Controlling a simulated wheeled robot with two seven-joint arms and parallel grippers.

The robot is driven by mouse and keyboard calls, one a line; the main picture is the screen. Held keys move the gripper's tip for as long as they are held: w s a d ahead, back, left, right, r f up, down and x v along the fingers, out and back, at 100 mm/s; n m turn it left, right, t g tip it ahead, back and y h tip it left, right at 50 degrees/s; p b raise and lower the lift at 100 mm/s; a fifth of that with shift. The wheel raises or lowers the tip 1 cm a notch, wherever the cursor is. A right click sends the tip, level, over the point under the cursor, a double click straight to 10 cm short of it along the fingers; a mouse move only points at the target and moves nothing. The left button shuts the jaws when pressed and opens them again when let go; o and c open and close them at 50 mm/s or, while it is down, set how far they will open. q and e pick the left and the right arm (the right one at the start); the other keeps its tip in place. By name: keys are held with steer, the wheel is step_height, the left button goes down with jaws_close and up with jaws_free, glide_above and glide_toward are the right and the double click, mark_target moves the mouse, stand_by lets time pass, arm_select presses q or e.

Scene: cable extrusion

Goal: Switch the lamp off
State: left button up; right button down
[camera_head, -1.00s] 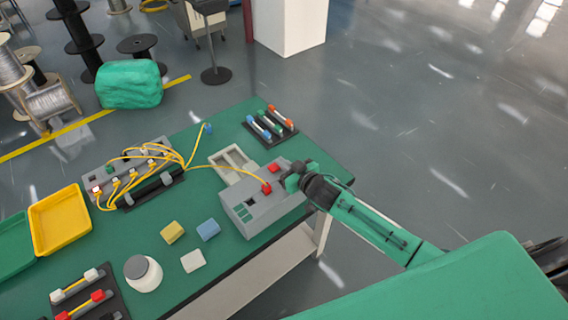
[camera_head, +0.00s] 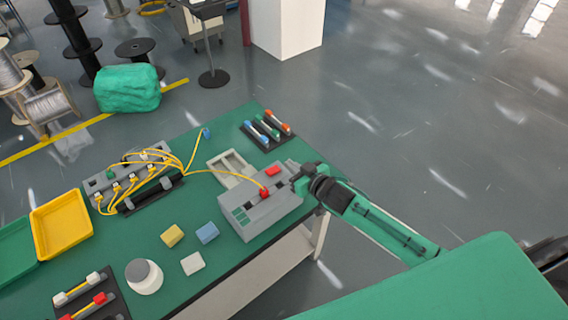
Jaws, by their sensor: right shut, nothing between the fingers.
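A yellow cable runs into the red plug. I cannot tell which part is the lamp or whether it is lit. My right gripper (camera_head: 297,181) is shut and empty, beside the box's right end and to the right of the red block. Its fingertips are small and partly hidden, so I cannot tell whether they touch the box. My left gripper is out of view.
A grey connector strip (camera_head: 98,184) with several yellow cables lies at the left. A yellow tray (camera_head: 60,224), small blocks and a white jar (camera_head: 144,277) stand on the table (camera_head: 215,265). A dark rack (camera_head: 262,139) of coloured pieces sits behind the box.

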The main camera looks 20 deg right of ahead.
steer(key=shift+b+v, duration=0.55)
steer(key=shift+v, duration=2.1)
steer(key=shift+s, duration=0.1)
